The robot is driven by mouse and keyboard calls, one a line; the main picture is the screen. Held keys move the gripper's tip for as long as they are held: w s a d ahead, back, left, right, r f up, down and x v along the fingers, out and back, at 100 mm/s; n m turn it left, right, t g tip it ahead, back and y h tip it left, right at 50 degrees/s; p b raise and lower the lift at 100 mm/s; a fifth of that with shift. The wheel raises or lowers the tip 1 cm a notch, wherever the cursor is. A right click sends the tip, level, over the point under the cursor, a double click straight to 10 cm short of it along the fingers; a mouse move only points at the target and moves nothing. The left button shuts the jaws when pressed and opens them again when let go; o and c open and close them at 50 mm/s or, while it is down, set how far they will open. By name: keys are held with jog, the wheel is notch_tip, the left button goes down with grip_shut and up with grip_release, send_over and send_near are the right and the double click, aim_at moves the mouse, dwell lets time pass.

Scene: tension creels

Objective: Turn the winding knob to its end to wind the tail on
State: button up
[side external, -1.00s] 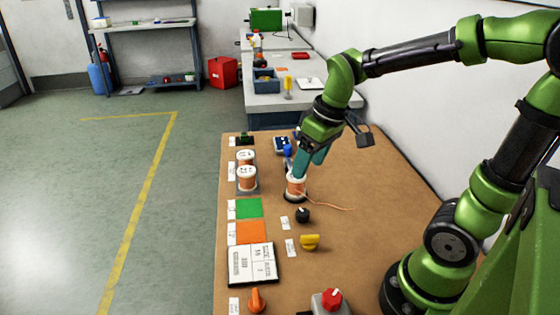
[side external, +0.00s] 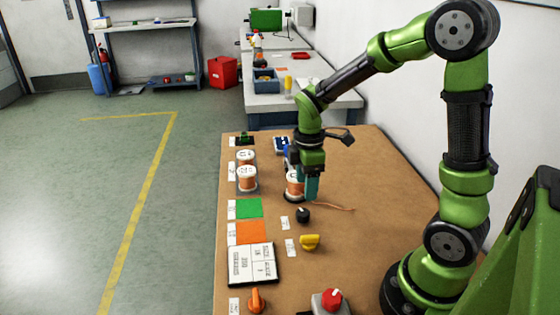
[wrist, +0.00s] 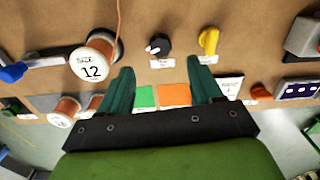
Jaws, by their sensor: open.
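A black knob (side external: 303,214) with a white pointer stands on the brown board near the copper spool; it also shows in the wrist view (wrist: 158,46). A yellow knob (side external: 310,242) is beside it, also in the wrist view (wrist: 209,40). Their labels are too small to read, so I cannot tell which is the winding knob. The spool (wrist: 97,58), marked 12, stands upright with its copper tail (side external: 330,206) trailing over the board. My gripper (side external: 311,192) points down just right of the spool. In the wrist view its jaws (wrist: 162,66) are open and empty.
Other copper spools (side external: 246,180) stand at the board's left edge. Green (side external: 249,208) and orange (side external: 250,231) squares and a job card (side external: 252,264) lie in front of them. The board's right side is clear.

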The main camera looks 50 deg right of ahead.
aim_at(305, 211)
notch_tip(305, 211, down, 9)
jog(key=shift+r, duration=0.1)
dwell(0.3)
jog(key=c, duration=1.1)
jog(key=shift+o, duration=0.2)
